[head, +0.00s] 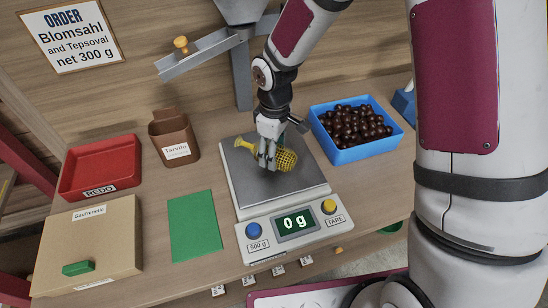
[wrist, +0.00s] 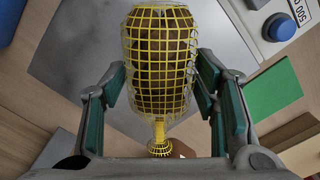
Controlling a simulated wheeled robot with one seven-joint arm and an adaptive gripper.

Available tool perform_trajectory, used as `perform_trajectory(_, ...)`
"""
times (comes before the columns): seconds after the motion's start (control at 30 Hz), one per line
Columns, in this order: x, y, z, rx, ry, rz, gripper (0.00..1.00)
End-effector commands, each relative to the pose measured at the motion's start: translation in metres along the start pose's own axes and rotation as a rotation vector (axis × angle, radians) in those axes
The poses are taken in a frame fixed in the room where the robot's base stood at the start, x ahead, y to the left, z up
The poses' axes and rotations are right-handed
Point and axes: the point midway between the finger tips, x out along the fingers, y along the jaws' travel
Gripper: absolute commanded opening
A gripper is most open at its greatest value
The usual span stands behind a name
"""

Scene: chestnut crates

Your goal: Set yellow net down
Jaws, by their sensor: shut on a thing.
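The yellow net (head: 285,160) is a mesh tube with a narrow neck and a flared end, lying sideways over the scale plate. In the wrist view the net (wrist: 160,60) runs between my fingers, and brown shows through its mesh. My gripper (head: 267,163) points down and is shut on the net; in the wrist view the gripper (wrist: 163,105) has a green-padded finger on each side. The scale (head: 250,205) has a grey plate and its display (head: 295,223) reads 0 g. I cannot tell whether the net touches the plate.
A blue crate (head: 346,156) of chestnuts stands right of the scale. Left are a brown "Tarvillo" holder (head: 175,150), a red "REDO" tray (head: 98,190), a green mat (head: 195,225) and a cardboard box (head: 85,240). A grey chute (head: 200,58) stands behind.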

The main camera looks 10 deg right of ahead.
Motion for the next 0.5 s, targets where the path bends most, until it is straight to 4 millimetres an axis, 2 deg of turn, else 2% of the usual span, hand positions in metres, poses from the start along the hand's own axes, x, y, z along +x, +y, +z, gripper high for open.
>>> perform_trajectory(0.07, 0.002, 0.001, -0.002, -0.001, -0.001, -0.001, 0.14)
perform_trajectory(0.3, 0.029, 0.000, -0.001, -0.001, -0.002, -0.002, 0.14)
perform_trajectory(0.5, 0.035, 0.001, -0.002, -0.001, 0.001, 0.001, 0.14)
